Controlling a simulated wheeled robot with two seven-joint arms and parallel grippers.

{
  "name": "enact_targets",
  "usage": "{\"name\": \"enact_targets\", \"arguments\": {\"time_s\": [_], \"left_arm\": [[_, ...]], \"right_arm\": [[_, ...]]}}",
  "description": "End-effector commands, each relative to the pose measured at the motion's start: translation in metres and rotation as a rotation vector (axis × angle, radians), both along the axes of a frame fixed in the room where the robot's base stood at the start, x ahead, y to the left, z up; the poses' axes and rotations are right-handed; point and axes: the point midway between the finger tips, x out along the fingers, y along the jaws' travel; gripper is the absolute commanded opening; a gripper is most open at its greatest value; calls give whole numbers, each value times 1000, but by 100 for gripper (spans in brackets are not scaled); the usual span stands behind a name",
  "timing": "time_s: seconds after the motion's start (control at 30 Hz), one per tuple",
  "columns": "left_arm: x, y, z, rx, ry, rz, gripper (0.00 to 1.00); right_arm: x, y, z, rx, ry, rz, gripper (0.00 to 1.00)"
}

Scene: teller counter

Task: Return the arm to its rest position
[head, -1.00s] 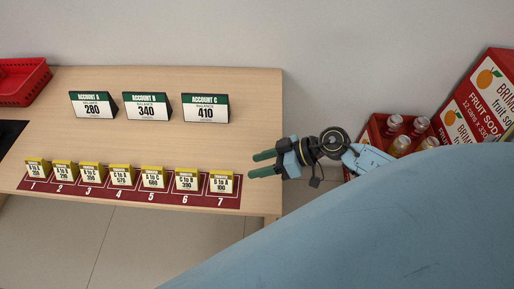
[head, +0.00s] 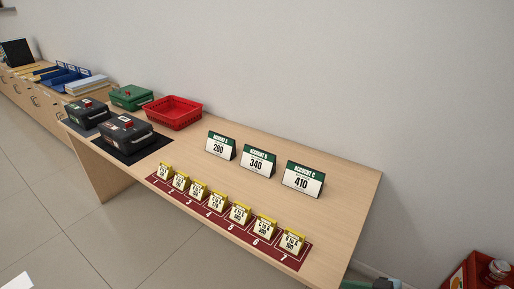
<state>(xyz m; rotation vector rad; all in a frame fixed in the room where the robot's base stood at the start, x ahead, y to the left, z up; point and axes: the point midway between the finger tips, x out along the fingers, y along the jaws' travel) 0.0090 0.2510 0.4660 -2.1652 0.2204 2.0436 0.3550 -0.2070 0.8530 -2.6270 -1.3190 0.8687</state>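I see nothing held in the visible part. My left gripper is not in view.
The wooden counter (head: 330,225) bears three account signs (head: 257,161), several yellow-topped cards on a red numbered strip (head: 288,258), a red basket (head: 174,112), a green box (head: 130,97) and two dark boxes (head: 124,136). A red crate with bottles (head: 480,271) stands at lower right.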

Motion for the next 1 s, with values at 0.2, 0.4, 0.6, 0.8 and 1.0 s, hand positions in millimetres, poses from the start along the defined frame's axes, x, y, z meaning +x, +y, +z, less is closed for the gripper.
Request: {"name": "enact_targets", "arguments": {"time_s": [0.2, 0.4, 0.6, 0.8, 1.0], "left_arm": [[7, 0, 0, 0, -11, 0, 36], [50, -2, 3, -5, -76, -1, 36], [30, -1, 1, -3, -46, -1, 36], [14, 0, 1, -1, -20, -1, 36], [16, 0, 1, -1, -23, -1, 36]], "right_arm": [[21, 14, 40, 94, -217, -111, 50], [39, 11, 78, 143, -403, -285, 50], [53, -19, 113, 119, -549, -614, 50], [41, -65, 107, -74, -461, -970, 50], [-4, -81, 64, -345, -132, -1091, 50]]}}
